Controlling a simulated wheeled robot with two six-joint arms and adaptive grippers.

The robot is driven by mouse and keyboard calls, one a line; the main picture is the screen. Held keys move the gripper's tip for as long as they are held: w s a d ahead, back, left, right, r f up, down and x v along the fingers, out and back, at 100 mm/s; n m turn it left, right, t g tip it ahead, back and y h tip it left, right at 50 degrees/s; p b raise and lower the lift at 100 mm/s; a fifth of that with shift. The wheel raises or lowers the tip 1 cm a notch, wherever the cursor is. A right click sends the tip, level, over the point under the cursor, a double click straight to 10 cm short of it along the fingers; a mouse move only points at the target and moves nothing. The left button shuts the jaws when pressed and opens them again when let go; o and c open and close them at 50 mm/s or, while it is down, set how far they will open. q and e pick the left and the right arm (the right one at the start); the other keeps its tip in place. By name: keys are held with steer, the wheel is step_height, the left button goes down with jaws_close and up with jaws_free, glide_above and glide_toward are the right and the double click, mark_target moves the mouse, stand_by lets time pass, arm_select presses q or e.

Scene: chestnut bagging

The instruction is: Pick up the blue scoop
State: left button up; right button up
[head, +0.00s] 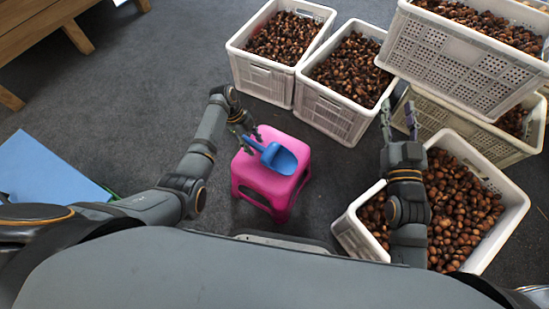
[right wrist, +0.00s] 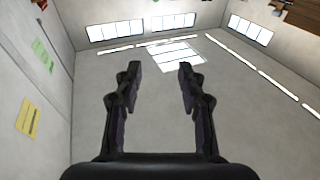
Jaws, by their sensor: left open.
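The blue scoop (head: 278,158) lies on top of the pink stool (head: 267,180), its handle pointing up and left. My left gripper (head: 250,136) is open at the handle end of the scoop, just above the stool's back left corner. I cannot tell whether its fingers touch the handle.
White crates of chestnuts (head: 262,76) stand behind the stool, with stacked ones (head: 455,70) at the back right. An open crate (head: 355,232) is under my right arm. A blue sheet or box (head: 45,170) lies at the left. Grey floor is clear left of the stool.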

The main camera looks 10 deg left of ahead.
arm_select(q)
steer(key=shift+d+f, duration=0.15)
steer(key=shift+f, duration=0.2)
jaws_close()
arm_select(e)
step_height(320, 180, up, 3)
steer(key=shift+r+t, duration=0.1)
steer(key=shift+t, duration=0.6)
